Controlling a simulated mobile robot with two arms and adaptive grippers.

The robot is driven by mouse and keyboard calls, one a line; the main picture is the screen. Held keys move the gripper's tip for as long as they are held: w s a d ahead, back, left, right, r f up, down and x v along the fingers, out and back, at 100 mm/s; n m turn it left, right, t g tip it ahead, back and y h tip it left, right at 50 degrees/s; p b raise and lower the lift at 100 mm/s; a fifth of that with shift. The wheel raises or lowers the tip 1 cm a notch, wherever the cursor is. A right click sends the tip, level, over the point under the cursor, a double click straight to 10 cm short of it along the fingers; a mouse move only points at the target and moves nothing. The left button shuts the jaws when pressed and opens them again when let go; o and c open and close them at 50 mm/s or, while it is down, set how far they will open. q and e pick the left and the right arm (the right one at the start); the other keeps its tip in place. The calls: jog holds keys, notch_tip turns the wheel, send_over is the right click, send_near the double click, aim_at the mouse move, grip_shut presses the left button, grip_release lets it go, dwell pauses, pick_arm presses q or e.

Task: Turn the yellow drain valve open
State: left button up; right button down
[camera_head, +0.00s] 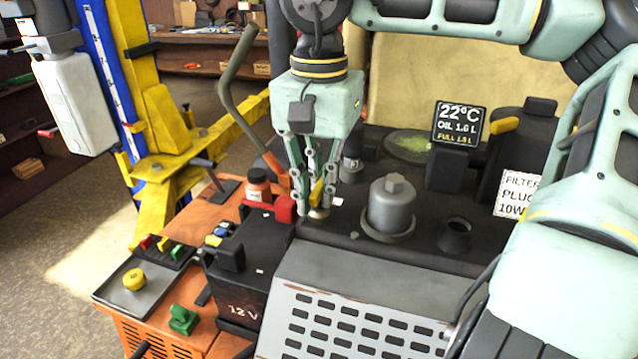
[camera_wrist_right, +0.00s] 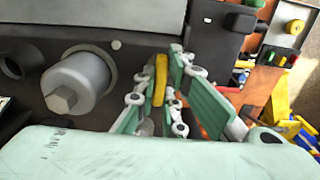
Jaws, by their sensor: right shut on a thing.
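The yellow drain valve handle (camera_head: 316,192) stands on the dark engine deck, just left of the grey oil filter. My right gripper (camera_head: 317,206) reaches down over it from above, with its green fingers closed on either side of the handle. In the right wrist view the valve handle (camera_wrist_right: 160,80) shows as a narrow yellow bar between the fingertips of the right gripper (camera_wrist_right: 158,66). The valve's base is mostly hidden by the fingers. My left gripper is not in view.
The grey filter (camera_head: 391,205) stands close right of the gripper, beside a dark open neck (camera_head: 455,235). A display (camera_head: 459,124) stands behind. A yellow lift post (camera_head: 150,95) rises at left.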

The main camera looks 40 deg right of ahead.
aim_at(318, 186)
jog(key=shift+w+r, duration=0.1)
jog(key=shift+r, duration=0.05)
dwell(0.3)
jog(key=c, duration=1.8)
grip_release()
notch_tip(318, 186, up, 12)
jog(key=shift+f, duration=0.1)
jog(key=shift+f, duration=0.1)
